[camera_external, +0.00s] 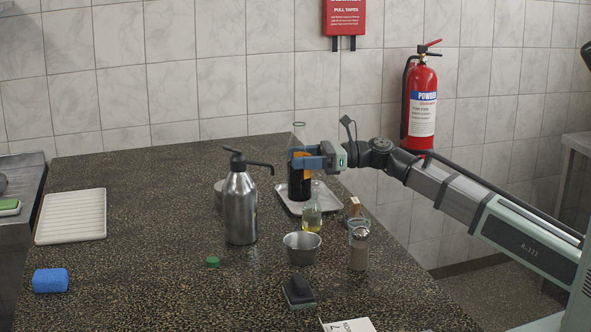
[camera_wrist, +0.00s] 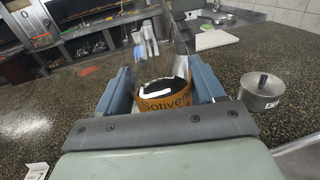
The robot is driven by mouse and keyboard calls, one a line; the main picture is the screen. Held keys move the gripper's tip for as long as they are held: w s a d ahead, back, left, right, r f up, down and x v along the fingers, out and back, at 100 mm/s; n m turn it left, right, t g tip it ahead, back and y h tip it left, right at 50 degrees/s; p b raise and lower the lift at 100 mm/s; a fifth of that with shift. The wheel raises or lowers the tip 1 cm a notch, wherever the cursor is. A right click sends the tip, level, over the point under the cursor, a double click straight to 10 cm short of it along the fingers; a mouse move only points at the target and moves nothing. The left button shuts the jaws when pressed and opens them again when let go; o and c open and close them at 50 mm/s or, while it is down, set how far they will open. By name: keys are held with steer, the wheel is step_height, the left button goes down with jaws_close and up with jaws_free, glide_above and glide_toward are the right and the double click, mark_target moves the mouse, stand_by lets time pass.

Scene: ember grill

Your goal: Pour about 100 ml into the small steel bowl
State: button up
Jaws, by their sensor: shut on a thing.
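My gripper (camera_external: 308,162) is shut on a clear glass bottle (camera_external: 299,184) with dark liquid and an orange label. The bottle is upright over the metal tray (camera_external: 323,188); I cannot tell whether it touches it. In the wrist view, the bottle (camera_wrist: 163,96) sits between both fingers of my gripper (camera_wrist: 163,82), its label partly readable and dark liquid showing inside. The small steel bowl (camera_external: 302,249) stands on the counter in front of the tray, towards the camera. It is upright, apart from my gripper and the bottle; its contents cannot be made out.
A small bottle of yellowish oil (camera_external: 311,216) stands between tray and bowl. A steel pump dispenser (camera_external: 240,208) is left of the bowl, a shaker (camera_external: 358,252) right of it. The left counter has free room.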

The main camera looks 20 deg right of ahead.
mark_target(310, 153)
steer(key=shift+w+d+r, duration=0.15)
steer(key=shift+w+d, duration=0.25)
steer(key=shift+d, duration=0.25)
steer(key=shift+w+d+r, duration=0.1)
steer(key=shift+w+d, duration=0.25)
steer(key=shift+d, duration=0.3)
steer(key=shift+n, duration=0.4)
steer(key=shift+s+n+h, duration=0.1)
steer(key=shift+n+h, duration=0.4)
steer(key=shift+n, duration=1.1)
steer(key=f+n, duration=0.2)
steer(key=w+f+n+t+h, duration=0.1)
steer(key=f+n, duration=0.1)
steer(key=n, duration=0.1)
steer(key=f+n+t+h, duration=0.1)
steer(key=f+n, duration=0.1)
steer(key=n, duration=0.1)
steer(key=shift+w+d, duration=0.25)
steer(key=shift+d, duration=0.1)
steer(key=shift+f+n+h, duration=0.15)
steer(key=shift+n+h, duration=0.15)
steer(key=shift+s+a+n+t, duration=0.25)
steer(key=shift+s+n+t, duration=0.05)
steer(key=shift+s+n, duration=0.1)
